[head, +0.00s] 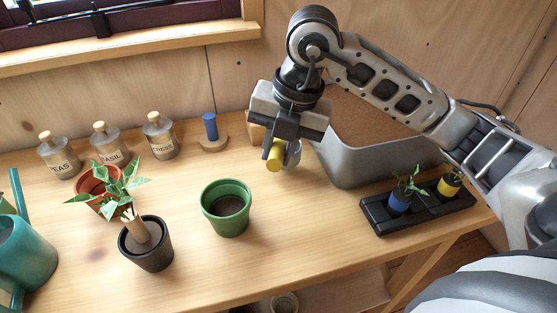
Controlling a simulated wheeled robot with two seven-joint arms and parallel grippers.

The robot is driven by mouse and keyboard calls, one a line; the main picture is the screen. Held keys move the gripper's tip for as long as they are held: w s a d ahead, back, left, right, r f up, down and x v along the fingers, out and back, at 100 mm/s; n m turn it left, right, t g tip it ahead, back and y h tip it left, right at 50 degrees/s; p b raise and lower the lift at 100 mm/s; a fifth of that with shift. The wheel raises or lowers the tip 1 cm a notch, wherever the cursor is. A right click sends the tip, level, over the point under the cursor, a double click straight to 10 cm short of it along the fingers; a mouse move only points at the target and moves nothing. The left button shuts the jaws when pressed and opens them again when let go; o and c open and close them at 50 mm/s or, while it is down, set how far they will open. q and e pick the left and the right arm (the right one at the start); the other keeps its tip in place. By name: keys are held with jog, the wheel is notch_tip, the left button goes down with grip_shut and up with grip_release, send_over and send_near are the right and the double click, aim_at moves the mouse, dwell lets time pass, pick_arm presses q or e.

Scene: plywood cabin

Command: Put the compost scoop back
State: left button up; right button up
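The compost scoop shows a yellow handle (275,158) and a bit of grey metal beside it. My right gripper (283,146) points down over the table, its dark fingers closed around the scoop, which hides much of it. A grey tub of brown compost (353,166) stands just to the right of the gripper, partly behind my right arm. A wooden block (257,131) shows just behind and left of the gripper, mostly hidden by it. My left gripper is out of view.
A green pot of soil (226,219), a black pot with a plant (148,257) and a terracotta pot (92,180) stand left. Labelled jars (108,146) and a blue peg on a wooden base (211,133) line the back. A black tray (418,209) holds small seedling pots at right.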

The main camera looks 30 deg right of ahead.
jog(key=x, duration=0.3)
jog(key=shift+d+f, duration=0.35)
jog(key=shift+f, duration=0.05)
jog(key=o, duration=0.4)
jog(key=shift+f, duration=0.15)
jog(key=o, duration=0.4)
jog(key=shift+s, duration=0.1)
